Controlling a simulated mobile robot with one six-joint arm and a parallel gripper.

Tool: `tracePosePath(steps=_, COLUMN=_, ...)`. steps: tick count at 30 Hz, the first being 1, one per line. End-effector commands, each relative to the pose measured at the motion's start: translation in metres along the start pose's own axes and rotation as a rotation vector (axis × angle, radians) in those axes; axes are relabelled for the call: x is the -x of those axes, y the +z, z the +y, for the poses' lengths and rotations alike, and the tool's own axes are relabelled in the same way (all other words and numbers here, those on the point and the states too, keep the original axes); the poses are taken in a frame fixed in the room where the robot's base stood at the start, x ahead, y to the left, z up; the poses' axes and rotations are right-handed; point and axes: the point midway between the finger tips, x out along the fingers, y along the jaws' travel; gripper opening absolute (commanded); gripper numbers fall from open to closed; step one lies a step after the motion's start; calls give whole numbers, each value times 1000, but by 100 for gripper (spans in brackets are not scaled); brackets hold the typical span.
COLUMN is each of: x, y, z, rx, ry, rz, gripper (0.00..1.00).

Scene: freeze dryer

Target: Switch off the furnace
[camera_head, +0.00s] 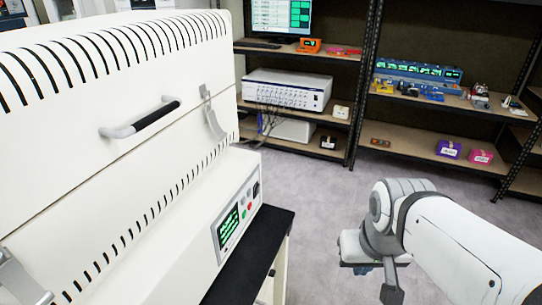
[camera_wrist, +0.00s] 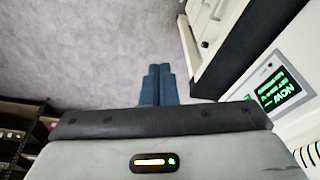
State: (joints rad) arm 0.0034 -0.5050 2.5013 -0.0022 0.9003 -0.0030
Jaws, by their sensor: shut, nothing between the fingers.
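The furnace (camera_head: 70,130) is a large white box with rows of black vent slots and a black-and-grey handle (camera_head: 142,117). It fills the left of the head view. Its control panel (camera_head: 238,215) has a green display, small red and green buttons and a dark switch (camera_head: 256,189) at the right end. In the wrist view the green display (camera_wrist: 278,90) shows at the right edge; the buttons are not clear there. My gripper (camera_wrist: 158,70) is shut and empty, its blue fingers together over the floor, apart from the panel. In the head view my arm mostly hides it.
A black ledge (camera_head: 250,258) juts out below the panel. Shelves (camera_head: 420,140) with a white instrument (camera_head: 288,90), a blue device (camera_head: 418,72) and small boxes stand at the back. The grey floor (camera_head: 320,195) between furnace and shelves is clear.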

Motion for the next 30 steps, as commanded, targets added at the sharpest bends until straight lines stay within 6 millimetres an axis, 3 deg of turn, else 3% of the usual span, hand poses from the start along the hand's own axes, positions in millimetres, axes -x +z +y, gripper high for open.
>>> tracePosePath(steps=7, x=0, y=-2, z=-1, rx=-15, ry=-7, rz=-4, gripper=0)
tracePosePath(steps=11, x=-3, y=-17, z=-13, rx=-125, ry=-60, rz=-37, gripper=0)
tracePosePath(steps=14, x=-9, y=-42, z=-28, rx=-305, ry=-138, rz=-92, gripper=0)
tracePosePath(steps=20, x=-32, y=-114, z=-60, rx=-797, ry=-324, rz=-259, gripper=0)
tracePosePath(steps=30, x=-97, y=-240, z=-83, rx=-1586, ry=-566, rz=-603, gripper=0)
